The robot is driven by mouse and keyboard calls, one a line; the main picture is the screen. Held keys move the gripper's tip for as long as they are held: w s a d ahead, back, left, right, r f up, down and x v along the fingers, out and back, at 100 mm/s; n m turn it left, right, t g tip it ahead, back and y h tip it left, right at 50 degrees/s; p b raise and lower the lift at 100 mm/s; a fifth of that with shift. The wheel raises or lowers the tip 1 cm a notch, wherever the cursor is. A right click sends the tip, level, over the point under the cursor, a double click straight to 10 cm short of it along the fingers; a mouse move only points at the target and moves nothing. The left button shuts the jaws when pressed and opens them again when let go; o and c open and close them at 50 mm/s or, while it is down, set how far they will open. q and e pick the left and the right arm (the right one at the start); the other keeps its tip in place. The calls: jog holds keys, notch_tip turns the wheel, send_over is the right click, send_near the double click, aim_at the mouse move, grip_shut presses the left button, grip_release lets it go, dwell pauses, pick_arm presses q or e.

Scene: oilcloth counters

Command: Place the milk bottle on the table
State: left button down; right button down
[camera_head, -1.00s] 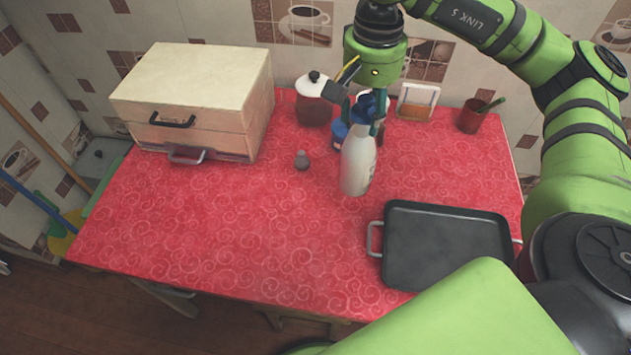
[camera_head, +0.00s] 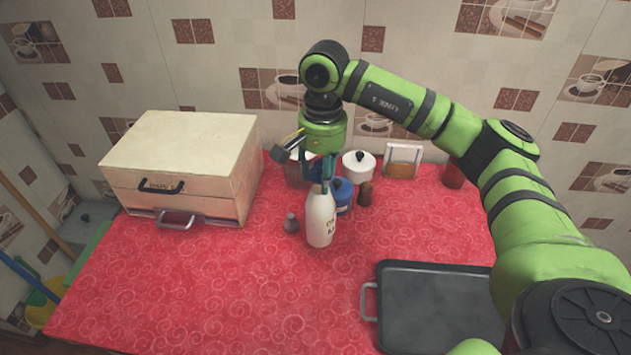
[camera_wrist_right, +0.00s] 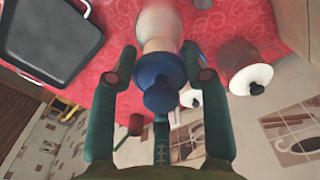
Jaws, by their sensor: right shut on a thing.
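The milk bottle (camera_head: 320,220) is white with dark lettering and a blue cap, which shows in the right wrist view (camera_wrist_right: 160,82). It is upright, over the middle of the table (camera_head: 200,290) with its red swirl-patterned cloth. Its base looks at or very near the cloth; I cannot tell whether it touches. My right gripper (camera_head: 319,172) is shut on the bottle's top from above. In the right wrist view its fingers (camera_wrist_right: 163,75) stand around the cap and neck. My left gripper is not in view.
A small grey shaker (camera_head: 291,224) stands just left of the bottle. A blue jar (camera_head: 343,196), a brown shaker (camera_head: 365,194) and a white-lidded pot (camera_head: 358,167) are close behind. A wooden box (camera_head: 175,165) is left, a dark tray (camera_head: 440,310) front right. The front left cloth is clear.

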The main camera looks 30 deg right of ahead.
aim_at(315, 188)
jog(key=shift+w+a+f, duration=0.25)
jog(key=shift+w, duration=0.3)
notch_tip(315, 188, down, 4)
jog(key=shift+r+p, duration=0.2)
jog(key=shift+p, duration=0.65)
jog(key=shift+f, duration=0.2)
jog(key=shift+f, duration=0.2)
jog(key=c, duration=0.6)
grip_release()
jog(key=shift+s, duration=0.1)
